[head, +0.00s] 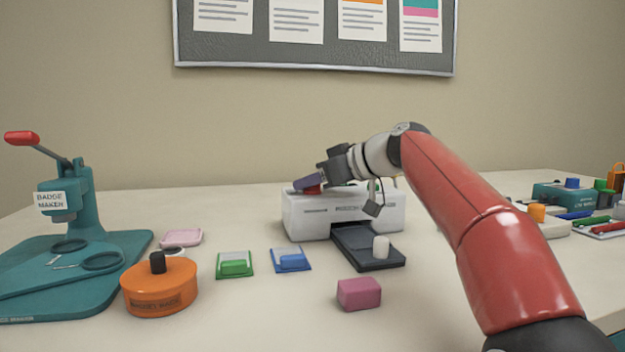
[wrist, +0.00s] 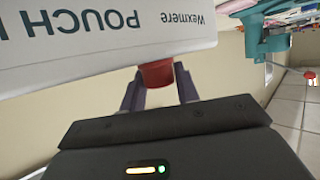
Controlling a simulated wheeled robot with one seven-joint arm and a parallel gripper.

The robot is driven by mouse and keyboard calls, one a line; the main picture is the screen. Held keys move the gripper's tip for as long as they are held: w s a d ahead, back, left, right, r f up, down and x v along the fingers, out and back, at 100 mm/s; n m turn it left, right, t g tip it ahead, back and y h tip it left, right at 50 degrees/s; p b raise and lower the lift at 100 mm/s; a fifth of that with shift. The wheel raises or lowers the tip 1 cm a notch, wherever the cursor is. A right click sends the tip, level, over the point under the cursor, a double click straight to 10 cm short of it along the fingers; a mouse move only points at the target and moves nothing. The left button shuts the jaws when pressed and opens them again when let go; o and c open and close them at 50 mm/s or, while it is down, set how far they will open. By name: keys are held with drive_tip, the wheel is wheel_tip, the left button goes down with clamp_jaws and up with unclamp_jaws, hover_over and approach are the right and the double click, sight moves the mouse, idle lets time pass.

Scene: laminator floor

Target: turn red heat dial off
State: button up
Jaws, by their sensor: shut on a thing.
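The white pouch laminator (head: 308,222) stands on the table in the middle of the head view. Its lettered white side (wrist: 90,40) fills the upper left of the wrist view. The red heat dial (wrist: 156,73) sticks out from the laminator and sits between my gripper's two purple fingers. My gripper (wrist: 158,92) is shut on the dial. In the head view, my gripper (head: 309,183) is at the top left of the laminator, and only a little of the red dial (head: 312,190) shows below the fingers. The dial's markings are hidden, so its setting cannot be read.
A dark tray (head: 365,255) with a white knob lies before the laminator. A pink block (head: 359,293), blue (head: 290,260) and green (head: 234,265) pieces, an orange round maker (head: 160,290) and a teal badge maker (head: 90,215) stand around.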

drive_tip(key=shift+f+n+g, duration=0.15)
drive_tip(key=shift+n+g, duration=0.25)
drive_tip(key=shift+g, duration=0.1)
drive_tip(key=o, duration=1)
drive_tip(key=shift+v, duration=3.9)
